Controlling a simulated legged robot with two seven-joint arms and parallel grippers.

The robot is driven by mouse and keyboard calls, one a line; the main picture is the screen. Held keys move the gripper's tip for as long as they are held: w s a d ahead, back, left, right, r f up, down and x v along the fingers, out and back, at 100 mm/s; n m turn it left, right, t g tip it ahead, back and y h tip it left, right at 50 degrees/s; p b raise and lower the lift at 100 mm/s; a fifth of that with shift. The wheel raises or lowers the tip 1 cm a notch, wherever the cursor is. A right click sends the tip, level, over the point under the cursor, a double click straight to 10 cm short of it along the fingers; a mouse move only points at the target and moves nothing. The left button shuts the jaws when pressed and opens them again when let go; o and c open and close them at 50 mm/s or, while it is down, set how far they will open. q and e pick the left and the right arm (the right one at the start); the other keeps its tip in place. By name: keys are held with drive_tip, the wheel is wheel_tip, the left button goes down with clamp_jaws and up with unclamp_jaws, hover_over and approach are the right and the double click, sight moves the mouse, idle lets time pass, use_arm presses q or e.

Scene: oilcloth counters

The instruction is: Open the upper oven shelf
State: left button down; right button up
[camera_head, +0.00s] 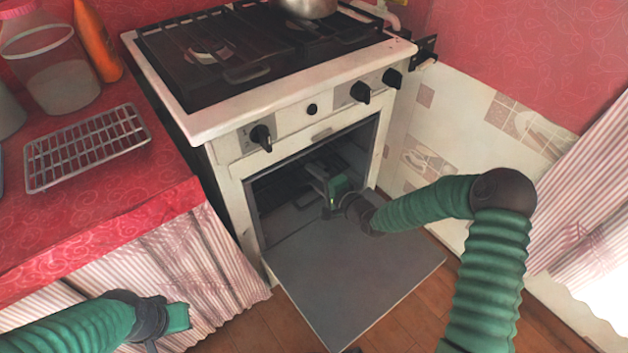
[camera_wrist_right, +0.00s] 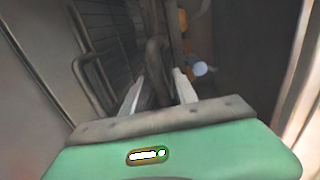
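The white oven (camera_head: 300,125) has its door (camera_head: 350,275) folded down, and its dark inside is open to view. A dark wire shelf (camera_head: 285,192) sits in the upper part of the inside; its bars (camera_wrist_right: 112,32) also show in the right wrist view. My right gripper (camera_head: 322,180) reaches into the oven opening at the shelf's front. In the right wrist view its two pale fingers (camera_wrist_right: 160,92) are apart, with a grey bent bar (camera_wrist_right: 154,58) between or just beyond them; contact is unclear. My left gripper (camera_head: 178,317) is low at the left, its fingers not clearly visible.
A red counter (camera_head: 100,215) with a wire rack (camera_head: 88,145) and a jar (camera_head: 55,75) stands left of the oven. A pot (camera_head: 308,8) is on the stovetop. A tiled wall (camera_head: 440,130) is close on the right. Wooden floor (camera_head: 245,335) shows below.

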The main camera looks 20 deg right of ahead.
clamp_jaws()
drive_tip(key=shift+s+f, duration=0.1)
drive_tip(key=shift+f, duration=0.05)
idle(1.3)
